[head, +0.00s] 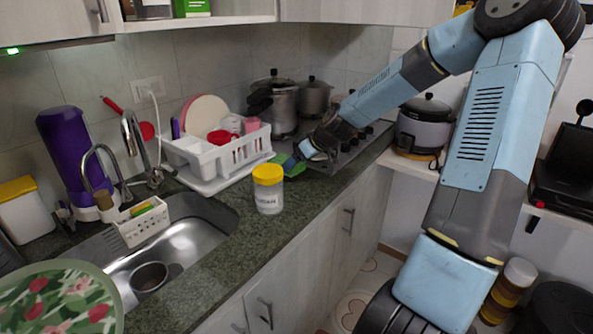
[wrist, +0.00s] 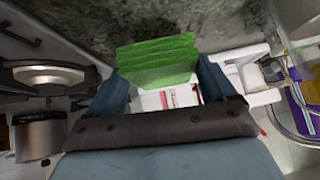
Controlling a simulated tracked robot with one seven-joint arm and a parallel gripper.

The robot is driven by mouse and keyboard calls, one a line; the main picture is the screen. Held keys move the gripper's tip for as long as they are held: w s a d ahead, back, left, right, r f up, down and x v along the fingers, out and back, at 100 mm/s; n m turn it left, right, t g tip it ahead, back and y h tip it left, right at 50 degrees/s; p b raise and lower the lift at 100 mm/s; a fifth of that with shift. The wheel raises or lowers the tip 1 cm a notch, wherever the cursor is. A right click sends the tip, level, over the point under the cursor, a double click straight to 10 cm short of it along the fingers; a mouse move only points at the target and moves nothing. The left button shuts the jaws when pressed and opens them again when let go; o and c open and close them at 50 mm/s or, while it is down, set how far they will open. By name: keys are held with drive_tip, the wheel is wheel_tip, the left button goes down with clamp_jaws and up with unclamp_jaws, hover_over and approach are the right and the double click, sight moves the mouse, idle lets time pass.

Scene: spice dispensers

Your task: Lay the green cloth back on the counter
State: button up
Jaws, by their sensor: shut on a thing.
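The green cloth (wrist: 158,62) is a folded stack of layers between the two fingers of my gripper (wrist: 160,80) in the wrist view. My gripper is shut on it. In the head view the cloth (head: 279,158) shows as a small green patch beside my gripper (head: 291,163), partly hidden by it. Both are over the dark green counter (head: 240,237), between the dish rack and the front edge. I cannot tell whether the cloth touches the counter.
A white dish rack (head: 212,156) with dishes stands left of my gripper. A yellow-lidded jar (head: 268,190) stands nearer on the counter. The stove with pots (head: 284,103) is behind. The sink (head: 180,240) lies at the left. The counter's front strip right of the jar looks clear.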

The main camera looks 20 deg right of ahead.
sight(300, 167)
drive_tip(key=shift+f, duration=1.6)
drive_tip(key=o, duration=1.2)
drive_tip(key=shift+s, duration=0.1)
